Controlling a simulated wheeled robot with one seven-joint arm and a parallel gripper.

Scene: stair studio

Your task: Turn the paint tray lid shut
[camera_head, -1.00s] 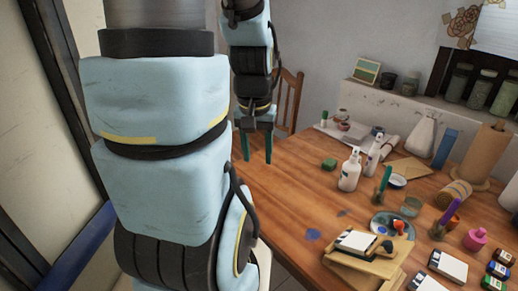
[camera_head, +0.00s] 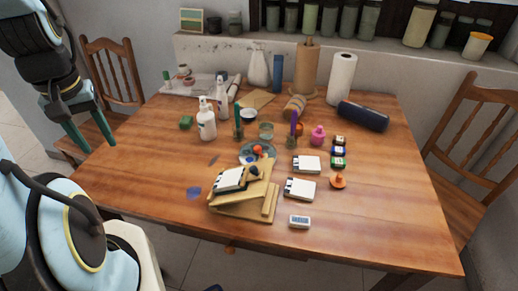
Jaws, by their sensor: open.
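I cannot tell for sure which thing is the paint tray, and no open lid is clear. A round blue-grey dish (camera_head: 248,158) with red and orange bits lies mid-table. A flat white tray (camera_head: 200,91) with small pots is at the back left. White flat cases with dark edges lie near the front: one on a wooden stand (camera_head: 231,178), one to its right (camera_head: 300,189) and one behind that (camera_head: 307,164). My gripper (camera_head: 98,147) is open and empty, pointing down at the table's left edge, apart from all of these.
Chairs stand left (camera_head: 110,60) and right (camera_head: 470,160). The table's right front is clear.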

